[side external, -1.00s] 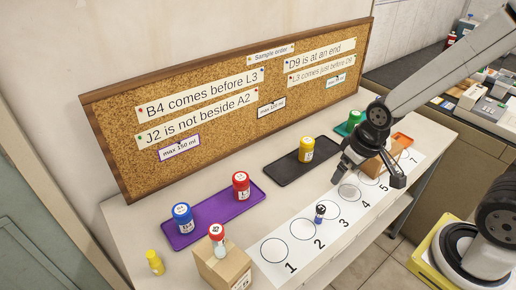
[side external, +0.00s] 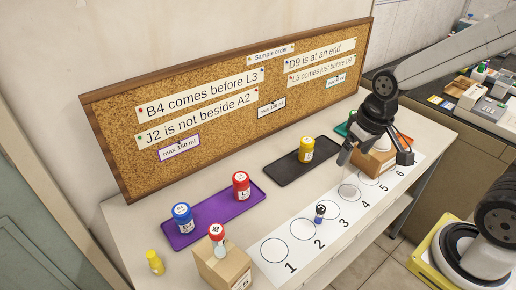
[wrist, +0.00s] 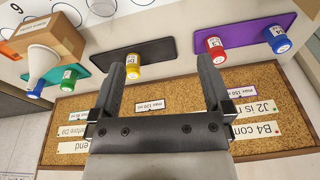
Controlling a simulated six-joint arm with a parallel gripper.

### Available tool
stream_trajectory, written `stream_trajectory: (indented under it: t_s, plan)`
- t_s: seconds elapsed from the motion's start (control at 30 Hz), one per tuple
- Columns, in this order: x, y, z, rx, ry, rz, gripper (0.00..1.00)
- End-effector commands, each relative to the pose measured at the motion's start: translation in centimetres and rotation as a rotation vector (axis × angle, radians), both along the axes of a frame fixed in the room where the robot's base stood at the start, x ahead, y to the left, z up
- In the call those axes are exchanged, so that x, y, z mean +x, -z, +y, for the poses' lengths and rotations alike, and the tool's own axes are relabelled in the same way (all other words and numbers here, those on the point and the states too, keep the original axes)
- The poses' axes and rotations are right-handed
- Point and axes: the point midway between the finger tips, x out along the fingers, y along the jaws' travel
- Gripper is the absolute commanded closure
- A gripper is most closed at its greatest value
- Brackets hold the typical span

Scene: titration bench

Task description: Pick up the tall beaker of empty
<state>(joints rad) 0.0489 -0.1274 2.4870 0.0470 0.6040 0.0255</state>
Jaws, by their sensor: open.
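In the side view my gripper hides most of that area. A yellow-capped bottle (side external: 306,150) stands on the black tray (side external: 283,171); it also shows just ahead of the left finger in the wrist view (wrist: 133,71).
Red (side external: 241,186) and blue (side external: 182,218) bottles stand on a purple tray (side external: 212,219). Another red-capped bottle (side external: 217,238) stands on a front box (side external: 222,270). A small vial (side external: 320,213) is on the numbered strip (side external: 290,234). A corkboard (side external: 225,125) stands behind.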

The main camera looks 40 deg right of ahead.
Motion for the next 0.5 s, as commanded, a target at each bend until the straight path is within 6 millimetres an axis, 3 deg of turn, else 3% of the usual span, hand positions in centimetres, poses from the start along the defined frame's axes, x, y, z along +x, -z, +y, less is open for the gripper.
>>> stream_trajectory:
  t_s: [0.27, 0.5]
  plan:
    - [0.0, 0.7, -1.7, 0.086, 0.209, 0.101, 0.0]
    - [0.1, 1.3, -4.0, 0.232, 0.507, 0.24, 0.0]
